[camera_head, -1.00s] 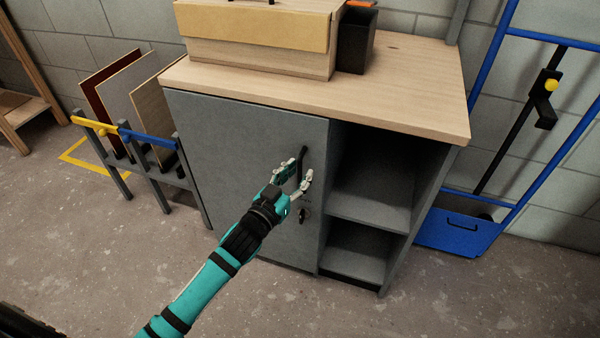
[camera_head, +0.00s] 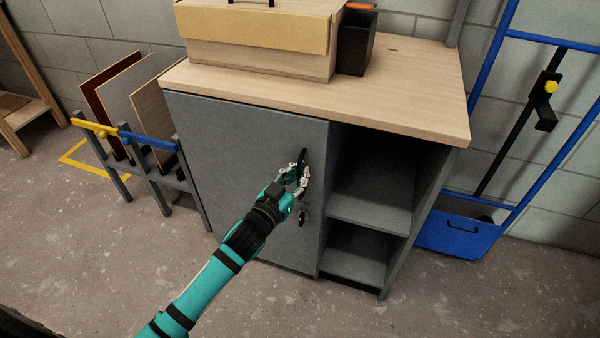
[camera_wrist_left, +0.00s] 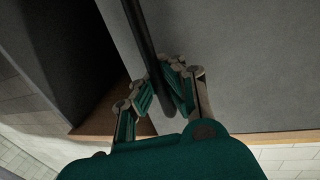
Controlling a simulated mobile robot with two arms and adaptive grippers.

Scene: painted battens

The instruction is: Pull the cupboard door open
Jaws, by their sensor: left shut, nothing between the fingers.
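The cupboard's grey door (camera_head: 235,150) appears closed, flush with the cupboard front. Its black bar handle (camera_head: 302,156) is upright near the door's right edge. The handle does not look gripped. My right gripper is not in view.
Open shelves (camera_head: 370,195) are to the right. A toolbox (camera_head: 260,62) and a black bin (camera_head: 357,42) stand on the wooden top. A panel rack (camera_head: 150,140) stands left. The floor in front is clear.

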